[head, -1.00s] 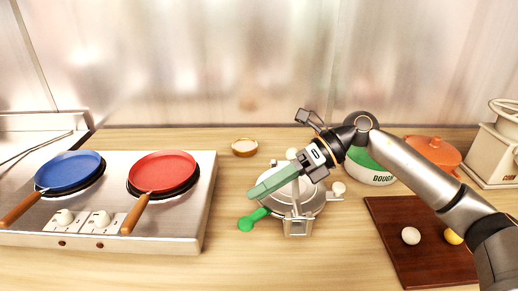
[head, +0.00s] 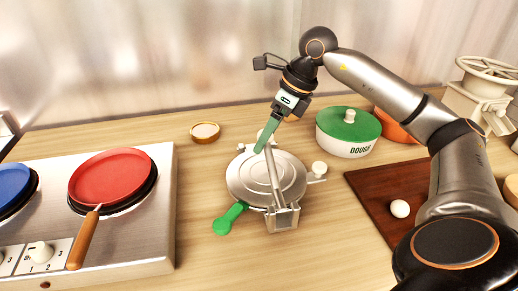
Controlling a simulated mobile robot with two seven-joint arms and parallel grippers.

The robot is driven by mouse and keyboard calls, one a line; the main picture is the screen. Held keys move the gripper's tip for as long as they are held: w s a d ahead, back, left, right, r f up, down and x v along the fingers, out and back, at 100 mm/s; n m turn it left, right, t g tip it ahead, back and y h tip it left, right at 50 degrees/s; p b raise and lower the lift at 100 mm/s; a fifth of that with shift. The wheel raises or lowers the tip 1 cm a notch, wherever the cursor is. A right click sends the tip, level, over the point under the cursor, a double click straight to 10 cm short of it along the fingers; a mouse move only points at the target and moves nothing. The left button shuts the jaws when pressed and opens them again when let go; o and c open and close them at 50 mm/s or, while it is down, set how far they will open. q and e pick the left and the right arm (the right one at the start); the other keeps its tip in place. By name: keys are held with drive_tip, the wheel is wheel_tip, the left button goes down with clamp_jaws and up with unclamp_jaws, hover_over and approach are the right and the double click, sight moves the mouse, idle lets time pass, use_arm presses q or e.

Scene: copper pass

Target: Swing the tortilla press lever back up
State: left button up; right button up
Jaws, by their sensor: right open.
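The tortilla press (head: 245,183) stands on the wooden counter in the middle of the head view. Its round silver plate lies flat. The silver lever bar (head: 273,178) runs across the plate from the bracket (head: 284,217) at the front towards the back. A green handle (head: 230,219) sticks out at the press's front left. My right gripper (head: 262,145) points down with green fingers over the back part of the press, near the lever's far end. It is open; whether it touches the lever is unclear. My left gripper is not in view.
A stove with a red pan (head: 110,176) and a blue pan (head: 12,184) stands left. A small bowl (head: 205,132) sits behind the press. The green-lidded dough pot (head: 347,133) and a brown board (head: 372,204) with a white ball (head: 400,208) are right.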

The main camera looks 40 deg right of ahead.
drive_tip(key=shift+x, duration=2.1)
drive_tip(key=shift+c, duration=0.3)
clamp_jaws()
drive_tip(key=shift+f, duration=0.1)
